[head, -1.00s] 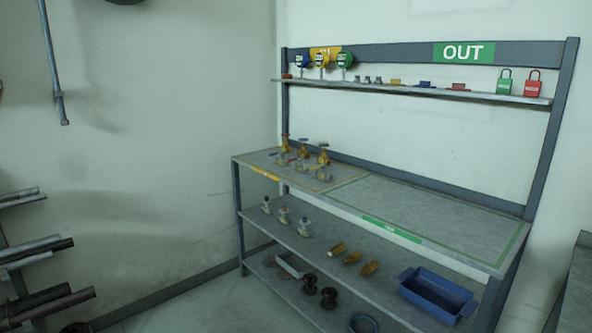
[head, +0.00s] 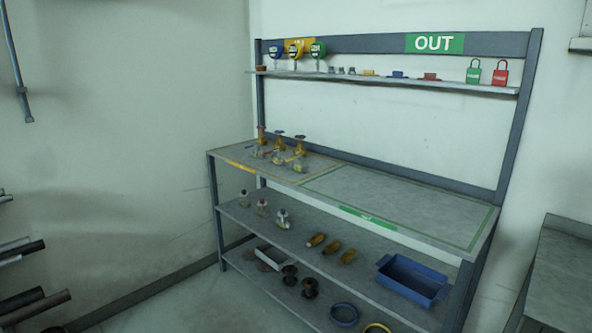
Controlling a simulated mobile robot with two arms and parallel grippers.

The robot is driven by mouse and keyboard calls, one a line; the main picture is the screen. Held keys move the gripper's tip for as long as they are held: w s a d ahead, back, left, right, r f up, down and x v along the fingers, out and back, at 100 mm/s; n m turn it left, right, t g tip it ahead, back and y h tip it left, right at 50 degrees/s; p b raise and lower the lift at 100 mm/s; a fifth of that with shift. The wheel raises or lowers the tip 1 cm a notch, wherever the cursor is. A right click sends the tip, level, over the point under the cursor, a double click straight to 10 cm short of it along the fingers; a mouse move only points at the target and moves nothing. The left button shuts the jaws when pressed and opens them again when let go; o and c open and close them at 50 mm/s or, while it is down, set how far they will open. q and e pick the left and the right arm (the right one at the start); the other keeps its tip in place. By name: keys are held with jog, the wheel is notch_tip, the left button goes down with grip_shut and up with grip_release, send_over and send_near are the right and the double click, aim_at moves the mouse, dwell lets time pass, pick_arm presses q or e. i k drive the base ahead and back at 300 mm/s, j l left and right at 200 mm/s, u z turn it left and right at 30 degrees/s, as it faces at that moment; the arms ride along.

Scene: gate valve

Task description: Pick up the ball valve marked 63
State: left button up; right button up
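Several valves stand in a group on the left part of the workbench top (head: 400,205). Brass-coloured valves (head: 279,143) are at the back of the group, and smaller silvery valves (head: 278,158) with coloured parts are in front. Several pale valves (head: 263,207) stand on the shelf below, towards the left. All are too small for me to read any marking, so I cannot tell which one is marked 63. Neither of my grippers shows in the head view.
A blue bin (head: 413,281) and brass fittings (head: 332,247) sit on the middle shelf. Dark flanged parts (head: 290,276) are lower down. Gauges (head: 295,50) and padlocks (head: 500,73) are on the upper rail shelf. The bench top's right part is bare. Another table (head: 565,265) stands at right.

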aim_at(278, 159)
jog(key=i+j+z, duration=0.25)
jog(key=i+j, duration=0.4)
jog(key=i, duration=0.15)
